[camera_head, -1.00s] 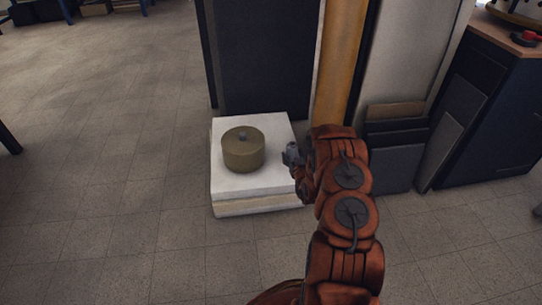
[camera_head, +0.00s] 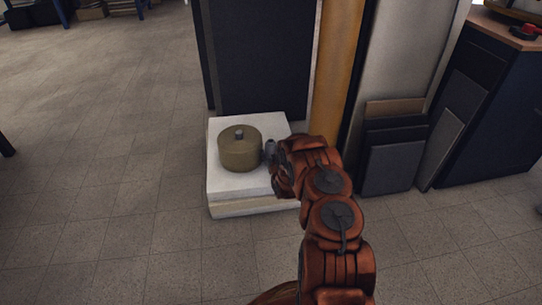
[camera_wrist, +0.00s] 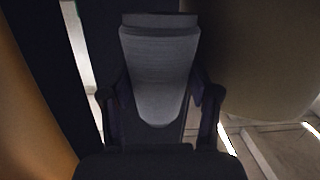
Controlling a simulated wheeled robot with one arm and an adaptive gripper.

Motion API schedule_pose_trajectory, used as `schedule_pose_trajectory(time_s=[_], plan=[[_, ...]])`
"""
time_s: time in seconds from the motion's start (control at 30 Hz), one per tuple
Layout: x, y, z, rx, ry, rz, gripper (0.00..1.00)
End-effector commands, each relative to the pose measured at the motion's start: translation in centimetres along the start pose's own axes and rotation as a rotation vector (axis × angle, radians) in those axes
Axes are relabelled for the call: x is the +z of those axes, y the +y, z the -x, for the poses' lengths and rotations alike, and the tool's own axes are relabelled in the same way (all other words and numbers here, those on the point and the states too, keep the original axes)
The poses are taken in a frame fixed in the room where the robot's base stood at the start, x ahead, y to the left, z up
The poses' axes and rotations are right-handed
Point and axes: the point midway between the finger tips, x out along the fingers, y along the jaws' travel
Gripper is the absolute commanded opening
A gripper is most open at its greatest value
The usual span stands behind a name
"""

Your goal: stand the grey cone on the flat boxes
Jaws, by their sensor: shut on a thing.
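The grey cone (camera_wrist: 160,70) is between the fingers of my gripper (camera_wrist: 160,108), which is shut on it. In the wrist view the cone's wide end is at the top and it narrows toward the gripper. In the head view the cone (camera_head: 270,150) shows small and grey just right of an olive tin, at the end of my gripper (camera_head: 273,163). The flat boxes (camera_head: 228,190) are a low white stack on the floor. The cone appears over their right part. I cannot tell whether it touches them.
The olive round tin (camera_head: 240,152) with a grey knob stands on the boxes, close to the cone; it fills the wrist view's upper right (camera_wrist: 260,60). A dark panel (camera_head: 260,60) and an orange post (camera_head: 342,75) stand behind.

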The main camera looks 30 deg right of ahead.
Motion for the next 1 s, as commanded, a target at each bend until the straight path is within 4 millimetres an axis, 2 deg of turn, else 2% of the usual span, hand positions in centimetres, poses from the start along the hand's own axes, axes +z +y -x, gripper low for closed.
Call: schedule_pose_trajectory(time_s=[0.2, 0.8, 0.83, 0.9, 1.0], plan=[[-0.1, 0.0, 0.0, 0.000, 0.001, 0.000, 0.19], [1.4, -0.1, -0.1, -0.001, -0.003, 0.000, 0.19], [1.5, -0.1, -0.1, -0.001, -0.004, 0.000, 0.64], [1.5, -0.2, -0.1, -0.001, -0.004, 0.000, 0.71], [1.6, -0.2, -0.1, -0.001, -0.005, -0.001, 0.71]])
